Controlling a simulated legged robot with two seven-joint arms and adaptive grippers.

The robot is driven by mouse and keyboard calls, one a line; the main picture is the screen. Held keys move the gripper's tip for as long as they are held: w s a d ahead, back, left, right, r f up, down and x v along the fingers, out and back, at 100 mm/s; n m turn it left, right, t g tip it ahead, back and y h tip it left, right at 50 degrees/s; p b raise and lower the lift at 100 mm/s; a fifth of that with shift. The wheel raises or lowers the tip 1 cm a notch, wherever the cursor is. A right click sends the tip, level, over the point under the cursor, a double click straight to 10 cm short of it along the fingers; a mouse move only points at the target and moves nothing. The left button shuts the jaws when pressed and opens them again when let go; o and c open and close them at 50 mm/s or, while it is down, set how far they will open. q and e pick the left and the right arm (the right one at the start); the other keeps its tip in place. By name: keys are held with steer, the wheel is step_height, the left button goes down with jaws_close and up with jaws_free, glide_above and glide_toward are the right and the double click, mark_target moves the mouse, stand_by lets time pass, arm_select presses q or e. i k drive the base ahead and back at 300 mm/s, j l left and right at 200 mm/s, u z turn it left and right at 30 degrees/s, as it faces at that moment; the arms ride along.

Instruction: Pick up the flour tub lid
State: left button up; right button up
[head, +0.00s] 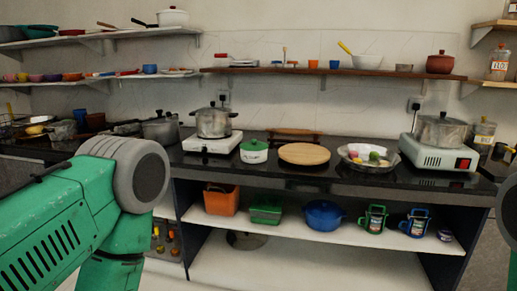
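A small white tub (254,156) with a green lid (254,145) stands upright on the black counter, left of centre in the head view. The lid sits on top of the tub and has a small pale knob. It looks like the flour tub, but I cannot read any label. My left arm, green with a grey joint, fills the lower left, and its gripper is out of view. Neither arm visibly touches the tub.
A steel pot on a white stove (212,142) stands left of the tub. A round wooden board (304,154) lies close on its right, then a bowl of vegetables (368,157) and another stove (440,154).

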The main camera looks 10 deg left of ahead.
mark_target(253, 145)
steer(key=i+j+z, duration=0.25)
steer(key=i+j, duration=0.25)
steer(key=i+j+z, duration=0.3)
steer(key=j, duration=0.35)
steer(key=i, duration=0.1)
